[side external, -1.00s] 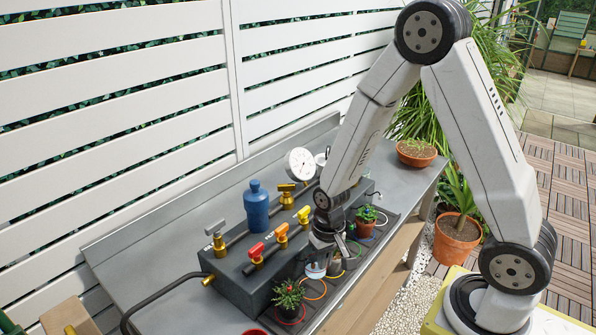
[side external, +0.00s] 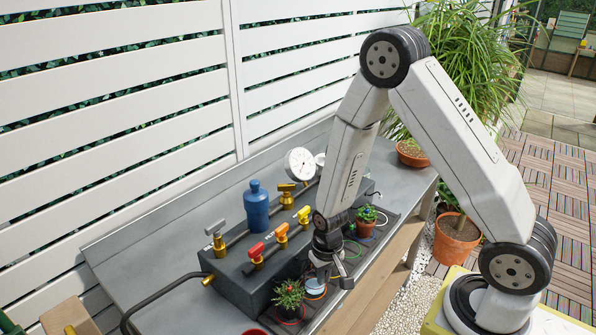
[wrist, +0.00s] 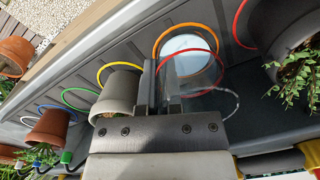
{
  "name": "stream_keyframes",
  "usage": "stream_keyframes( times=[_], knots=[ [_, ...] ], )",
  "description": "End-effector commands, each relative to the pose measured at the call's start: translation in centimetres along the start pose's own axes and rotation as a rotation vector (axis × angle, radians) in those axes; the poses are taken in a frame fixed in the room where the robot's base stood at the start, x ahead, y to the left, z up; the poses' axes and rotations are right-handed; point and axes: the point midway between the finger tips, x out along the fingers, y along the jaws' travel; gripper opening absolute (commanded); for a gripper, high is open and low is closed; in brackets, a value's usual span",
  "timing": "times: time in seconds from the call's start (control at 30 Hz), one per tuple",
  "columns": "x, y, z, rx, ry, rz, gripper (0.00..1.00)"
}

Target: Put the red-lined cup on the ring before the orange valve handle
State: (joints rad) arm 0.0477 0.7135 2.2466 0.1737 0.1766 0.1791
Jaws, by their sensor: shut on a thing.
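The red-lined cup (wrist: 190,54), pale blue inside with a thin red line, is between my gripper's (wrist: 162,88) fingers in the wrist view. My gripper (side external: 323,276) is shut on the cup's near wall, and the cup (side external: 314,286) looks upright. The orange ring (wrist: 158,42) curves around the cup in the wrist view, and part of the ring (side external: 316,298) shows just below the cup in the side view. I cannot tell whether the cup touches the tray. The orange valve handle (side external: 281,230) is on the dark manifold block behind.
A grey pot (wrist: 118,92) stands close beside my fingers at the yellow ring (wrist: 105,70). A potted plant (side external: 289,296) is at the red ring on the other side. The red (side external: 256,250) and yellow (side external: 303,214) handles flank the orange one. A green ring (wrist: 72,98) lies farther along.

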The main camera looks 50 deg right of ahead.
Motion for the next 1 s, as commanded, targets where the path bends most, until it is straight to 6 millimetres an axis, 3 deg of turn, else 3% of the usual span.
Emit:
stream_keyframes(
  times=[0.53, 0.6, 0.67, 1.0],
  knots=[
    [0.74, 0.02, -0.02, 0.000, 0.001, 0.000, 0.00],
    [0.72, 0.02, -0.03, 0.000, 0.001, 0.000, 0.25],
    [0.71, 0.02, -0.03, 0.000, 0.001, 0.000, 0.41],
    [0.67, 0.02, -0.01, 0.000, 0.001, 0.000, 0.41]
  ],
)
